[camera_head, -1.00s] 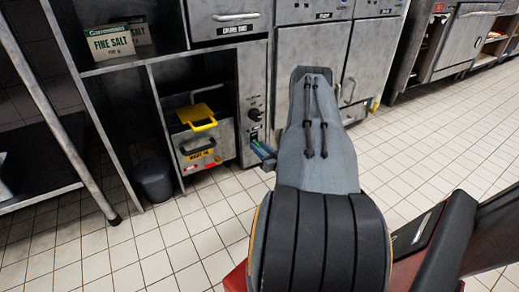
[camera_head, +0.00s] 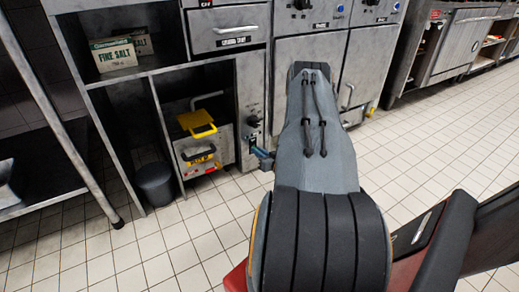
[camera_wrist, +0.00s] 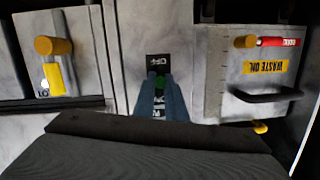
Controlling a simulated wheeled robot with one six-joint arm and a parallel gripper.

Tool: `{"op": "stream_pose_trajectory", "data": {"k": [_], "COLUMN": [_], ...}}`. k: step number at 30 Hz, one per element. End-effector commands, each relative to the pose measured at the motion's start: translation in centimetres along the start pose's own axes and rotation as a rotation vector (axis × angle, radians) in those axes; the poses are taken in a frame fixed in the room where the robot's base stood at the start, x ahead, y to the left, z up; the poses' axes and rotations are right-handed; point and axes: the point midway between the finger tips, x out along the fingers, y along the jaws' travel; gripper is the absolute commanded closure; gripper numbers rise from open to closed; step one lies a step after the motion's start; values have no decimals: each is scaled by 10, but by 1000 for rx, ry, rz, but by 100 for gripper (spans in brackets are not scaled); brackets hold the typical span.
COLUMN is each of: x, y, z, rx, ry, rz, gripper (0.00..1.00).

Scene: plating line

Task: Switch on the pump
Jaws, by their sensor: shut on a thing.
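The panel (camera_head: 254,96) with a round black knob (camera_head: 254,121) stands left of my arm in the head view. My gripper (camera_head: 263,157) is at the lower part of this panel, below the knob. In the wrist view, my gripper (camera_wrist: 160,96) has its blue-grey fingers close together at a small green switch part (camera_wrist: 159,81) and is shut on it. A black plate (camera_wrist: 158,62) marked OFF shows upside down just beyond the fingertips. The rest of the switch is hidden between the fingers, and white lettering there is only partly readable.
The waste oil unit (camera_wrist: 225,85) with a black handle (camera_wrist: 268,97) is right of my gripper in the wrist view. A yellow valve handle (camera_wrist: 55,79) is at left. A dark bin (camera_head: 155,182) stands on the floor; the tiles at right are open.

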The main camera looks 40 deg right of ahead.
Motion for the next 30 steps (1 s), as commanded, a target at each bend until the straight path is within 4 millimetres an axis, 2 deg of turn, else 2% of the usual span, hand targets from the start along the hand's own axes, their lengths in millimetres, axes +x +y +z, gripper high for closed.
{"op": "stream_pose_trajectory", "data": {"k": [1,18,30], "x": [-3,-2,-1], "y": [0,-3,-3], "z": [-8,-21,-22], "rx": [2,27,34], "ry": [-32,-396,-492], "rz": [8,76,94], "gripper": [100,100,100]}}
